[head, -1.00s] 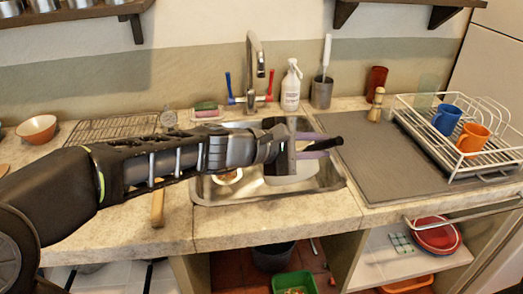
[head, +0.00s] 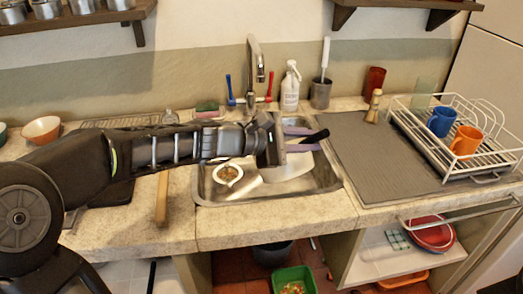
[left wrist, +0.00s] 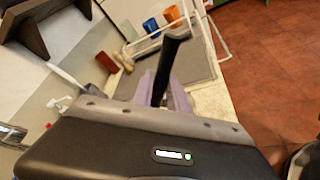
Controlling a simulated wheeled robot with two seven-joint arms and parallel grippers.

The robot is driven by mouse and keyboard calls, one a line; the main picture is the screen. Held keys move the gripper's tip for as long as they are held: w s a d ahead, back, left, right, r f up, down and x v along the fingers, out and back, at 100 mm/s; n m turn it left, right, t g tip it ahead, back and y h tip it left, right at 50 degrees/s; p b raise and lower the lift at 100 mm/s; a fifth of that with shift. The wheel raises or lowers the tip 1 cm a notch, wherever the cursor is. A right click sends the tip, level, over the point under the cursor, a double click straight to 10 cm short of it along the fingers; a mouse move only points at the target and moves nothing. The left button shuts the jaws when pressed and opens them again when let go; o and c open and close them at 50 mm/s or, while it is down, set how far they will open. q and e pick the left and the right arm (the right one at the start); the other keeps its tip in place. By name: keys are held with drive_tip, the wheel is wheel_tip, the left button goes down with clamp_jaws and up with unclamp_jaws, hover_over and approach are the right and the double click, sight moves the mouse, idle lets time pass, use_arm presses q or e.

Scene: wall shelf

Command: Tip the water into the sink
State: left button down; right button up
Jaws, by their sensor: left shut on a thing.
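My left gripper (head: 302,139) reaches in from the left over the steel sink (head: 325,176). Its purple fingers are shut on a black handle (head: 317,136), which sticks out to the right past the fingertips. In the left wrist view the black handle (left wrist: 168,72) stands up between the purple fingers. The gripper and wrist hide the rest of the held thing, and I see no water in it. A small white dish-like piece (head: 228,173) with brown bits lies in the left of the sink. The tap (head: 255,65) stands behind the sink. My right gripper is not in view.
A grey mat (head: 375,155) and a white dish rack (head: 455,140) with a blue mug (head: 441,121) and an orange mug (head: 466,141) are to the right. Wall shelves hang above.

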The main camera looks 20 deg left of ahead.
use_arm(q)
drive_tip(key=shift+w+a+r+n+p, duration=0.2)
drive_tip(key=shift+a+r+n+p, duration=0.1)
drive_tip(key=shift+r+p, duration=0.35)
drive_tip(key=shift+w+a+r+p, duration=0.1)
drive_tip(key=shift+w+a+p, duration=0.1)
drive_tip(key=shift+p, duration=0.15)
drive_tip(key=shift+w+r, duration=0.1)
drive_tip(key=shift+r, duration=0.05)
drive_tip(key=shift+w+a+r+n+h+p, duration=0.3)
drive_tip(key=shift+a+r+n+p, duration=0.1)
drive_tip(key=shift+p, duration=0.55)
drive_tip(key=shift+w+a+r+n+g+p, duration=0.35)
drive_tip(key=shift+a+r+p, duration=0.25)
drive_tip(key=shift+p, duration=0.85)
drive_tip(key=shift+w+a+r+p, duration=0.1)
drive_tip(key=shift+w+a+p, duration=0.1)
drive_tip(key=shift+p, duration=0.25)
drive_tip(key=shift+w+a+r+n+h+p, duration=0.25)
drive_tip(key=shift+a+r+n+h+p, duration=0.15)
drive_tip(key=shift+p, duration=0.6)
